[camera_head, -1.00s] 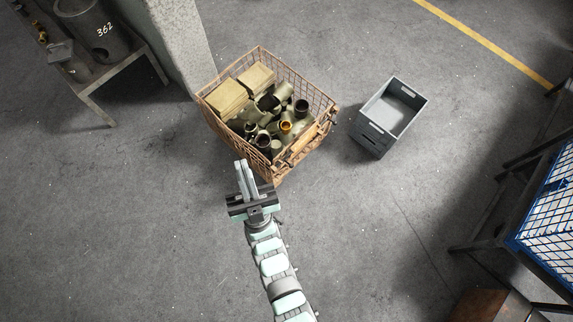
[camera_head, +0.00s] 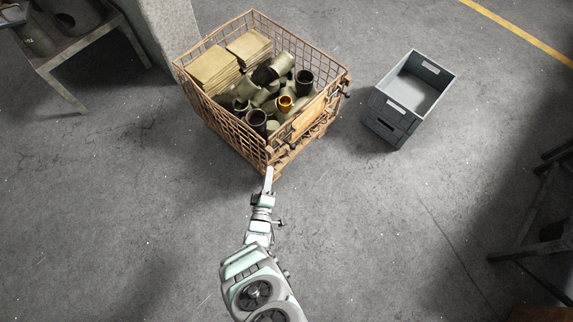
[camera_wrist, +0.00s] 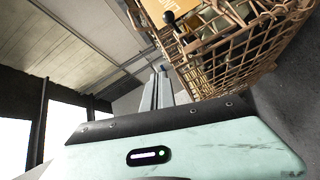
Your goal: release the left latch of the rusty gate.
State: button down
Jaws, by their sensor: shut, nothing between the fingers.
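The rusty wire basket (camera_head: 222,122) stands on the floor ahead of my gripper. Its gate, the front-right side with an orange-brown plate (camera_head: 309,116), faces the grey crate. A dark latch (camera_head: 346,86) shows at the gate's far right end. The left latch, at the near corner, is not clear in the head view. The wrist view shows a black latch knob (camera_wrist: 169,17) beside the plate; I cannot tell which latch it is. My gripper (camera_head: 268,174) is shut and empty, just in front of the near corner. Its fingers (camera_wrist: 158,90) point toward the basket in the wrist view; contact is unclear.
The basket holds stacked tan boxes (camera_head: 213,68) and several dark green pipe fittings (camera_head: 270,72). A grey plastic crate (camera_head: 397,110) stands to its right. A table (camera_head: 62,55) and concrete pillar (camera_head: 165,35) are at the upper left. The floor around my arm is clear.

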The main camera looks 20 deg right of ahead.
jog(key=shift+n+g, duration=0.5)
jog(key=shift+n, duration=0.2)
jog(key=f, duration=0.1)
jog(key=s+f+b, duration=0.1)
jog(key=f, duration=0.1)
jog(key=d+f, duration=0.1)
jog(key=shift+s+f, duration=0.15)
jog(key=shift+s, duration=0.15)
jog(key=b, duration=0.4)
send_near(289, 144)
jog(key=w+a, duration=0.2)
jog(key=w, duration=0.1)
jog(key=d, duration=0.3)
jog(key=w+d+b, duration=0.1)
jog(key=shift+d+f, duration=0.15)
jog(key=shift+f, duration=0.25)
